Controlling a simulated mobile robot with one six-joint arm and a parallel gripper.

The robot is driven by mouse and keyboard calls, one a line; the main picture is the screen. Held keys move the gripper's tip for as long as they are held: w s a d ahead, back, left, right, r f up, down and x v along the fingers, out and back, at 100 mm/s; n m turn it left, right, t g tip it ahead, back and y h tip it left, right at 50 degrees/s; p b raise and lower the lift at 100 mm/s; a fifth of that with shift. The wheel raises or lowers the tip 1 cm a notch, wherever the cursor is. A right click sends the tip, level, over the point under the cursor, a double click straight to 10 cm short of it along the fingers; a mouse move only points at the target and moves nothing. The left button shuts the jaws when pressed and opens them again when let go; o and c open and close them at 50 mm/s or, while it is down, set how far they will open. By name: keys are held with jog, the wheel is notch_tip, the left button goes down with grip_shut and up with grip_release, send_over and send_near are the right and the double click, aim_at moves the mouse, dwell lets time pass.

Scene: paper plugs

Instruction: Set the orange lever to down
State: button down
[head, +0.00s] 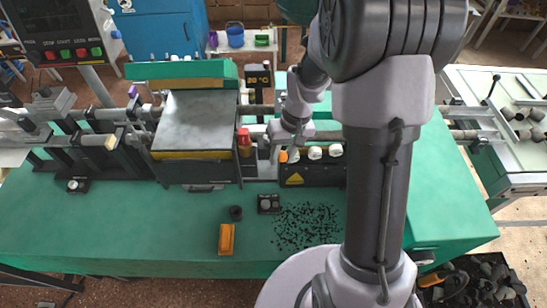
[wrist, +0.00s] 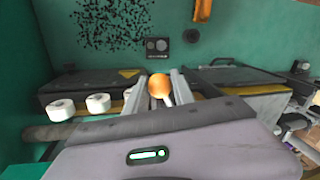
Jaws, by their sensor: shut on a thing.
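The orange lever shows in the wrist view as a round orange knob (wrist: 159,86) on a short pale stem. My gripper (wrist: 163,77) has one finger on each side of the knob and is shut on it. The stem slants down to the right in that view, and its lower end is hidden by my gripper. In the head view my gripper (head: 272,148) is low between the metal-topped box and the black box. I cannot tell from these frames whether the lever is up or down.
A black box (head: 311,174) with white rolls stands to the right of my gripper. A metal-topped box (head: 196,122) and a red-orange upright piece (head: 244,141) are to the left. Black bits (head: 306,226), a small button box (head: 268,203) and an orange tray (head: 226,239) lie in front.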

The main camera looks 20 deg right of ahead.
jog(key=w+d+n+p, duration=0.1)
jog(key=d+n, duration=0.1)
jog(key=n, duration=0.1)
jog(key=w+d+n+g+p, duration=0.1)
jog(key=w+d+n+p, duration=0.1)
jog(key=n, duration=0.1)
jog(key=w+d+n+p, duration=0.1)
jog(key=d+n+p, duration=0.1)
jog(key=n, duration=0.1)
jog(key=shift+w+d+r+n+g+h, duration=0.15)
jog(key=shift+d+n+g+h, duration=0.15)
jog(key=shift+d+n+g, duration=0.1)
jog(key=shift+w+d+n+h+p, duration=0.15)
jog(key=shift+w+d+n+p, duration=0.15)
jog(key=shift+w+n+p, duration=0.4)
jog(key=shift+w+d+n+h+p, duration=0.15)
jog(key=shift+w+d+n+p, duration=0.2)
jog(key=shift+n, duration=0.55)
jog(key=shift+w+a, duration=0.1)
jog(key=shift+w, duration=0.05)
jog(key=c, duration=1.1)
grip_release()
jog(key=shift+o, duration=0.2)
